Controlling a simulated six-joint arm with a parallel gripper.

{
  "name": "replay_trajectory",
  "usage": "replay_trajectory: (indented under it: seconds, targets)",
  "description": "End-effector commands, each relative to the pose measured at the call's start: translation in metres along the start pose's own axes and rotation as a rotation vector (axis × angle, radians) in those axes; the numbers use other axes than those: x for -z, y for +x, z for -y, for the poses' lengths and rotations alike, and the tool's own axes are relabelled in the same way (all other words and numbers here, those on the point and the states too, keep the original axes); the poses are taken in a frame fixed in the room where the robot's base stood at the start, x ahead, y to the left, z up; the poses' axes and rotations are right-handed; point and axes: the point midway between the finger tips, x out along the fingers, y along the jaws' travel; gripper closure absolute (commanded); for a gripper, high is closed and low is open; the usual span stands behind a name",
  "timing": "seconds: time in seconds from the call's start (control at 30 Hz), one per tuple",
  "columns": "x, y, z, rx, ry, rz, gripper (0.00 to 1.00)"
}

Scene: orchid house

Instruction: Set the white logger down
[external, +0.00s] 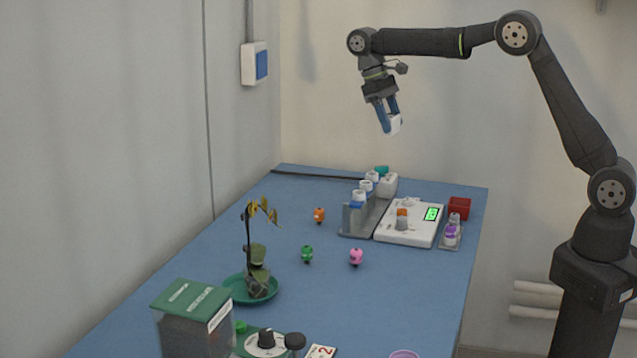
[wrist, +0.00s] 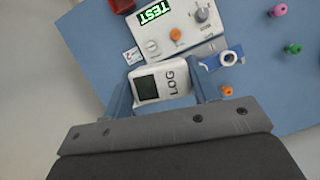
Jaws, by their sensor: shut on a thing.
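The white logger (wrist: 174,80) is a small white box with a dark screen and the letters LOG on its face. It sits between the two blue fingers of my gripper (wrist: 163,94), which is shut on it. In the external view my gripper (external: 388,112) holds the logger (external: 394,125) tilted in the air, well above the blue table (external: 300,215) and clear of everything on it. The logger's far side is hidden from both cameras.
A white meter (external: 395,236) with a green display stands at the back right, beside a grey rack (external: 356,220) of white-capped bottles, a red box (external: 459,206) and a small vial tray (external: 451,240). Small coloured figures, a potted plant (external: 256,255) and a green-lidded box (external: 190,295) stand nearer. The table's middle is mostly clear.

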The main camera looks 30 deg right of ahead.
Motion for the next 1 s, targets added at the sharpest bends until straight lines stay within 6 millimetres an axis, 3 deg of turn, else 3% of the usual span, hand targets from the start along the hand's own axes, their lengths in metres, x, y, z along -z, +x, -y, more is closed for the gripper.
replay_trajectory:
  seconds: [0.27, 1.0]
  targets:
    - [0.027, 0.001, 0.025, 0.169, 0.402, 0.000, 0.70]
    - [0.152, 0.020, 0.098, 0.637, 1.531, -0.001, 0.70]
